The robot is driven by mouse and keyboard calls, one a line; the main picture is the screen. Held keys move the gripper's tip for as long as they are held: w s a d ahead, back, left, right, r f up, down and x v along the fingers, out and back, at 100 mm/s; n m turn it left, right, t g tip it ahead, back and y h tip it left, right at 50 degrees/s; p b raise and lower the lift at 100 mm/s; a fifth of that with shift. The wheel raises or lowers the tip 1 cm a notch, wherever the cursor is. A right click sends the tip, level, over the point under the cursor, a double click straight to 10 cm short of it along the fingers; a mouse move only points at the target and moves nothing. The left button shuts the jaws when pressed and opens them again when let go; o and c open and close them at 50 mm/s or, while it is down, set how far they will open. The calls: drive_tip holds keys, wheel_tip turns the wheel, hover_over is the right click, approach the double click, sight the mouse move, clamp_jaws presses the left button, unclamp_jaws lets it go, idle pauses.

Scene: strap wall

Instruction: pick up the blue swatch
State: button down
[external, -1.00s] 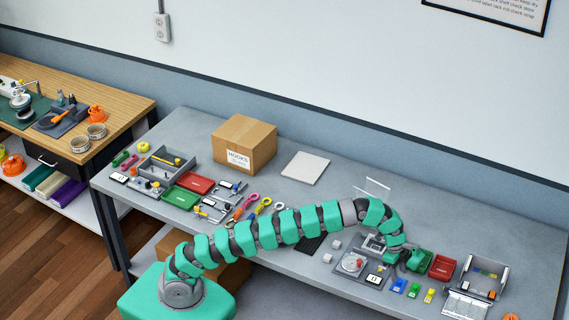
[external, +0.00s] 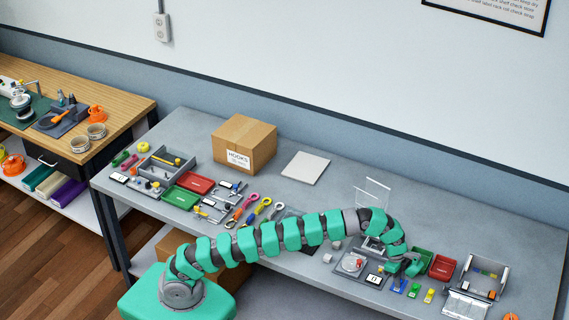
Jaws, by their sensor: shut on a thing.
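The blue swatch (external: 398,287) is at the front right of the grey bench, left of a green swatch (external: 413,290) and a yellow swatch (external: 429,296). My gripper (external: 403,279) reaches down over the blue swatch and is shut on it. The fingers are small here and hide part of the swatch. I cannot tell whether it is clear of the bench top.
A grey tray (external: 345,270) with a dial and a white card (external: 374,280) are to the left. Green (external: 423,258) and red (external: 442,267) bins stand behind the swatches. A clear-fronted holder (external: 466,304) is at right. The back right bench is bare.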

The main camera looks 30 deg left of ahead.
drive_tip(key=shift+r, duration=1.7)
drive_tip(key=shift+a+r, duration=0.1)
drive_tip(key=shift+s, duration=0.1)
drive_tip(key=shift+s+a, duration=0.2)
drive_tip(key=shift+a, duration=0.05)
drive_tip(key=s+a, duration=0.2)
drive_tip(key=a, duration=0.2)
drive_tip(key=s+a+r, duration=0.1)
drive_tip(key=s+a, duration=0.2)
drive_tip(key=a, duration=0.1)
drive_tip(key=s+a, duration=0.2)
drive_tip(key=a, duration=0.2)
drive_tip(key=shift+s+r, duration=0.15)
drive_tip(key=shift+s+a, duration=0.3)
drive_tip(key=shift+a, duration=0.15)
